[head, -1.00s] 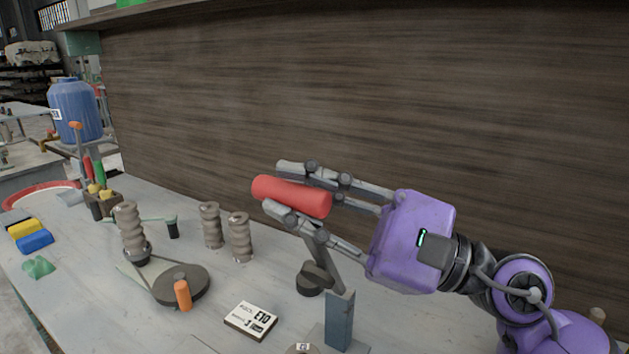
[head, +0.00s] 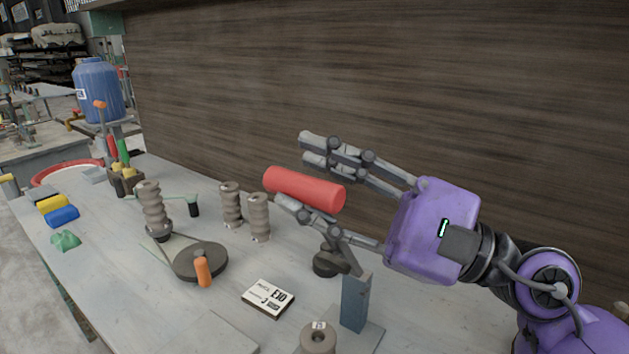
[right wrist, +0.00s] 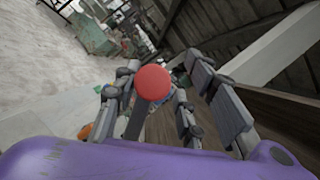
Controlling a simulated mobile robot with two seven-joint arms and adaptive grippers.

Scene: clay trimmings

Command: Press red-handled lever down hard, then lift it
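The lever's red handle (head: 304,190) is a thick cylinder held up above the bench on a grey arm. The arm is mostly hidden behind my lower finger and runs down toward a blue-grey post (head: 355,303). My right gripper (head: 293,172) is open around the handle. Its upper fingers stand clear above the handle, and its lower finger lies just under it; I cannot tell whether that one touches. In the right wrist view the handle's round red end (right wrist: 153,84) shows between the spread fingers. My left gripper is not in view.
A label card (head: 268,298) and a dark disc with an orange knob (head: 203,272) lie left of the lever. Grey twisted clay columns (head: 259,217) stand behind them. A dark wooden panel (head: 400,80) closes off the back. The left front of the bench (head: 120,290) is clear.

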